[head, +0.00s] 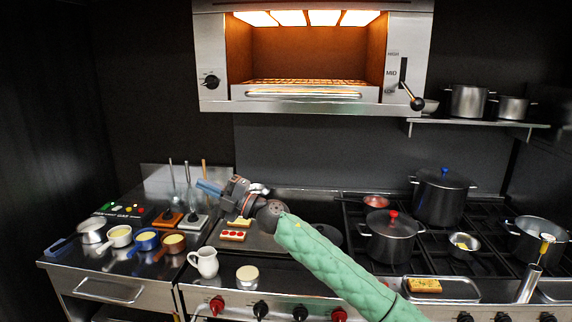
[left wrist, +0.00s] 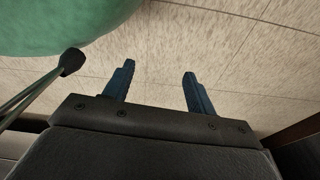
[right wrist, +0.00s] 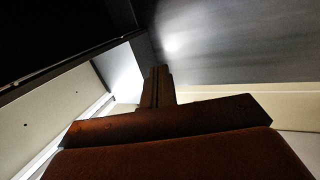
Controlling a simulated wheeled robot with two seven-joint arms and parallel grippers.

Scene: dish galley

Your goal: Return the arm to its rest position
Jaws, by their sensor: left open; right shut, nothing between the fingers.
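My right arm, in a green quilted sleeve, reaches from the lower right of the head view over the counter. Its right gripper (head: 208,187) points left above the back of the counter, with its blue fingers together and nothing between them. In the right wrist view the fingers of this gripper (right wrist: 158,72) are also together, in front of pale and grey panels. My left gripper does not show in the head view. In the left wrist view the left gripper (left wrist: 160,75) is open and empty, with its two blue fingers apart over a pale tiled surface.
Below the right gripper are a board with red-topped food (head: 233,235), a white jug (head: 204,263) and small pans (head: 147,240). Utensils stand behind. A lit grill oven (head: 305,95) hangs above. Pots, including a red-knobbed one (head: 390,240), stand on the stove at right.

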